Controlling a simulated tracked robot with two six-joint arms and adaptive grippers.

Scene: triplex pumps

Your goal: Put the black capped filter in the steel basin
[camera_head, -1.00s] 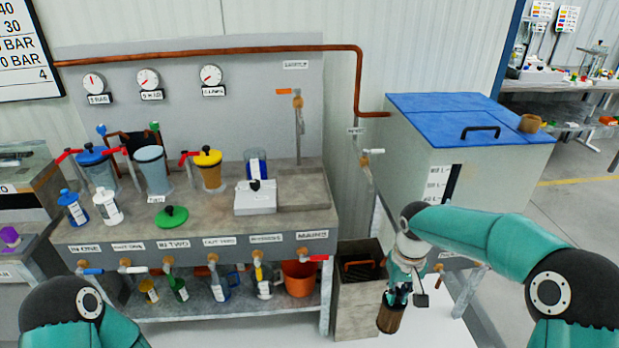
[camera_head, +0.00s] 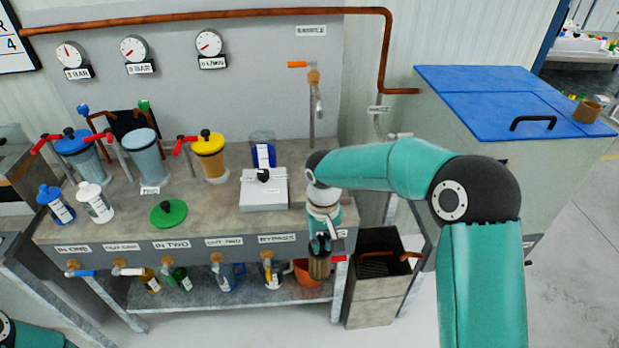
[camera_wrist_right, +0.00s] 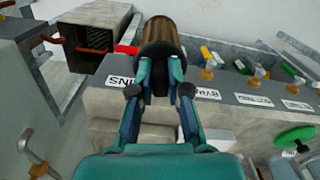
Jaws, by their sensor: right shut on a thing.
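My right gripper (camera_head: 320,243) is shut on a brown ribbed cylinder with a dark end, which I take to be the black capped filter (camera_head: 319,268). The filter hangs upright below the jaws, in front of the counter's right front edge. In the right wrist view the filter (camera_wrist_right: 160,32) sticks out beyond the closed fingers (camera_wrist_right: 160,72), its dark end toward them. The basin (camera_head: 298,174), a grey recess at the counter's right end under the tap, is mostly hidden behind my right arm. My left gripper is out of view.
A white box (camera_head: 263,196) stands left of the basin. A tap (camera_head: 315,95) rises behind it. Coloured canisters and a green lid (camera_head: 168,213) occupy the counter's left. A grey bin (camera_head: 376,292) stands right of the counter. An orange bucket (camera_head: 305,274) sits below.

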